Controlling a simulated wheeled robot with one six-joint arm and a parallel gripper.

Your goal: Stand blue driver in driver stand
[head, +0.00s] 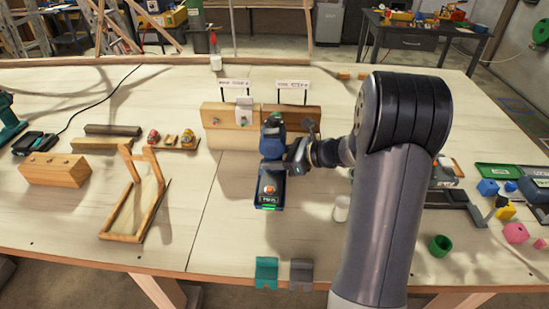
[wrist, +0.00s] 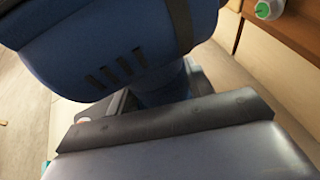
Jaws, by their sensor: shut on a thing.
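The blue driver (head: 272,135) is in my gripper (head: 292,155), held above the middle of the table with its battery base (head: 270,192) hanging down. In the wrist view, the driver's blue vented housing (wrist: 110,60) fills the upper left. My gripper (wrist: 160,112) is shut around the handle just below it. The fingertips are largely hidden by the handle. A teal cradle (head: 266,272) and a grey cradle (head: 300,273) sit at the table's front edge. I cannot tell which thing is the driver stand.
Two wooden blocks (head: 220,122) with small signs above stand behind the driver. A wooden frame (head: 140,205) and a drilled block (head: 55,170) are at left. A white cylinder (head: 342,208), a green cup (head: 440,245) and coloured pieces lie right. Table between frame and cradles is clear.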

